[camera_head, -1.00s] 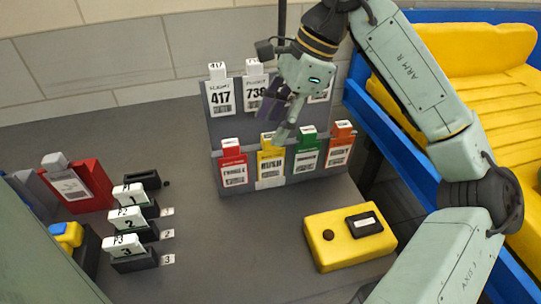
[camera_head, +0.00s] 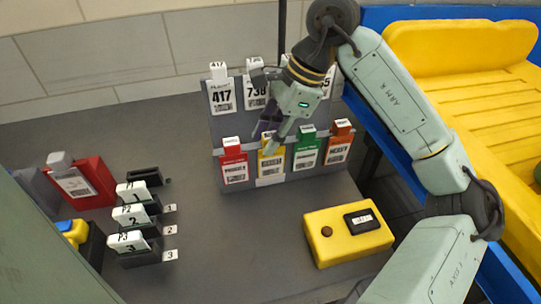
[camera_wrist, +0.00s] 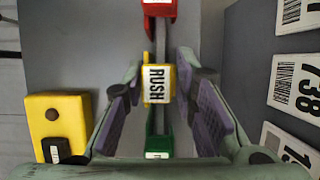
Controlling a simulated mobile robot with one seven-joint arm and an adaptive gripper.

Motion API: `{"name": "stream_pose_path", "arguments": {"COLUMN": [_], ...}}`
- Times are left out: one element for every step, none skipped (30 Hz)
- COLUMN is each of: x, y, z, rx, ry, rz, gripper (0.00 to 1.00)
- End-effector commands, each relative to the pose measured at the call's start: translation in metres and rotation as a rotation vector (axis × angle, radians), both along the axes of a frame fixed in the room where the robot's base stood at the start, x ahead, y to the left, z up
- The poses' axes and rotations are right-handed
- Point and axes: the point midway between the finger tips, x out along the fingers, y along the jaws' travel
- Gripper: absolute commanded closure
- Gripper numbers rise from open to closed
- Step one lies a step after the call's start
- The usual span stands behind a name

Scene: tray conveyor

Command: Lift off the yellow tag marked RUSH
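The yellow tag (camera_head: 271,166) hangs in the lower row of the grey rack (camera_head: 217,118), between a red tag (camera_head: 234,168) and a green tag (camera_head: 306,156). In the wrist view its top (camera_wrist: 157,84) reads RUSH. My gripper (camera_wrist: 167,98) is open, with one finger on either side of this tag and visible gaps at both sides. In the head view my gripper (camera_head: 270,137) is tilted down at the tag's upper end and partly covers it. I cannot tell how deep the fingers reach around it.
An orange tag (camera_head: 339,149) hangs right of the green one. White tags, including 417 (camera_head: 221,96) and 738 (camera_head: 255,92), hang in the row above. A yellow button box (camera_head: 345,235) lies front right. Numbered holders (camera_head: 138,220) stand left. The middle of the table is clear.

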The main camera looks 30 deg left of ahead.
Motion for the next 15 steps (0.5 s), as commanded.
{"name": "stream_pose_path", "arguments": {"x": [0.0000, 0.0000, 0.0000, 0.0000, 0.0000, 0.0000, 0.0000, 0.0000, 0.0000, 0.0000, 0.0000, 0.0000, 0.0000, 0.0000, 0.0000], "y": [0.0000, 0.0000, 0.0000, 0.0000, 0.0000, 0.0000, 0.0000, 0.0000, 0.0000, 0.0000, 0.0000, 0.0000, 0.0000, 0.0000, 0.0000], "z": [0.0001, 0.0001, 0.0001, 0.0001, 0.0001, 0.0001, 0.0001, 0.0001, 0.0001, 0.0001, 0.0001, 0.0001, 0.0001, 0.0001, 0.0001], "rx": [0.000, 0.000, 0.000, 0.000, 0.000, 0.000, 0.000, 0.000, 0.000, 0.000, 0.000, 0.000, 0.000, 0.000, 0.000], "ry": [0.000, 0.000, 0.000, 0.000, 0.000, 0.000, 0.000, 0.000, 0.000, 0.000, 0.000, 0.000, 0.000, 0.000, 0.000], "rz": [0.000, 0.000, 0.000, 0.000, 0.000, 0.000, 0.000, 0.000, 0.000, 0.000, 0.000, 0.000, 0.000, 0.000, 0.000], "gripper": [0.81, 0.83, 0.86, 0.88, 0.90, 0.93, 0.95, 0.97, 0.99, 1.00, 1.00, 1.00, 1.00, 1.00, 1.00]}}
